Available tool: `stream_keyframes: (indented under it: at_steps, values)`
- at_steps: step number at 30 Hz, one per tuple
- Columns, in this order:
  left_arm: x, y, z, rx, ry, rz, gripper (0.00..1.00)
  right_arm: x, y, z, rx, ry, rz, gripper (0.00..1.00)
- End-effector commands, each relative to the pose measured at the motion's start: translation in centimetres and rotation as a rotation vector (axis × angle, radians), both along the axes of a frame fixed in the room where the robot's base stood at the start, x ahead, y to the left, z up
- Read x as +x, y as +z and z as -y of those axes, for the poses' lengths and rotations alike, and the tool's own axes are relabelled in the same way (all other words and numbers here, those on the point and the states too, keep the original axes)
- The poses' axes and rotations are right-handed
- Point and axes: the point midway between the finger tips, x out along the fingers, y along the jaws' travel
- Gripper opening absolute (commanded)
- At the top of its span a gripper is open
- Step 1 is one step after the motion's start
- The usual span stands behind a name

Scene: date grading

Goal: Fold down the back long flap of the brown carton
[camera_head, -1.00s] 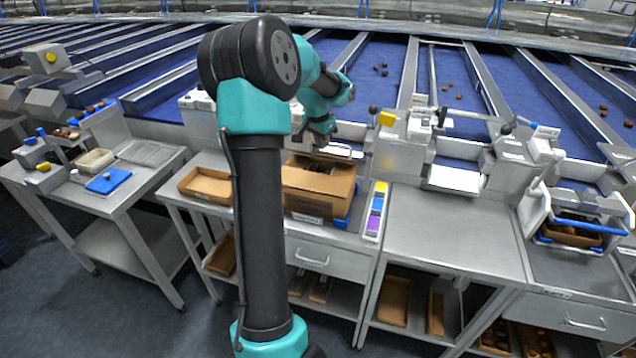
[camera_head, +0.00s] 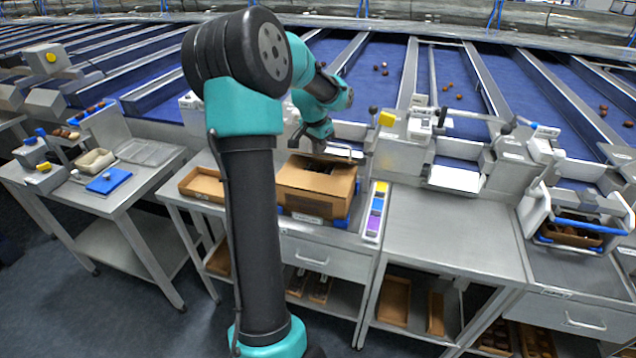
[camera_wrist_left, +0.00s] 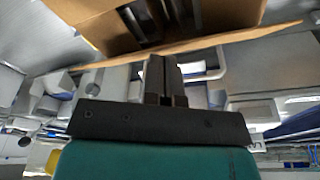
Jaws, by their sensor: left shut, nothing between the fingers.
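The brown carton (camera_head: 312,205) stands on the middle bench in the head view, its top partly open with dark contents inside. Its inside also shows at the top of the left wrist view (camera_wrist_left: 225,14). The back long flap (camera_wrist_left: 240,36) crosses the left wrist view as a thin, slightly slanted brown strip, seen nearly edge-on. My left gripper (camera_wrist_left: 165,62) is shut and empty, its fingertips at the flap's outer edge; I cannot tell whether they touch it. In the head view the left gripper (camera_head: 318,146) is over the carton's back side, its fingertips partly hidden. My right gripper is not in view.
A shallow brown tray (camera_head: 203,186) lies left of the carton. A strip of coloured blocks (camera_head: 376,212) lies to its right. Grey machine parts (camera_head: 400,150) stand behind and to the right. The bench right of the strip (camera_head: 440,225) is clear.

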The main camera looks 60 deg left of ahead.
Motion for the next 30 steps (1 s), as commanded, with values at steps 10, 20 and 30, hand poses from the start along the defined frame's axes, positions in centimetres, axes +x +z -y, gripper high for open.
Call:
stream_keyframes:
  at_steps: [10, 20, 30]
  values:
    - [0.0, -0.1, 0.0, 0.000, 0.000, 0.000, 0.00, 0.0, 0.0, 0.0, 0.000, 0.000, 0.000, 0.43]
    - [0.0, 2.5, 0.0, 0.002, -0.001, 0.002, 0.00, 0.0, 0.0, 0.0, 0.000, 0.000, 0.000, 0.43]
    - [0.0, 5.6, 0.0, 0.001, 0.000, 0.001, 0.00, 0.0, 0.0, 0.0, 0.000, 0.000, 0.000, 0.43]
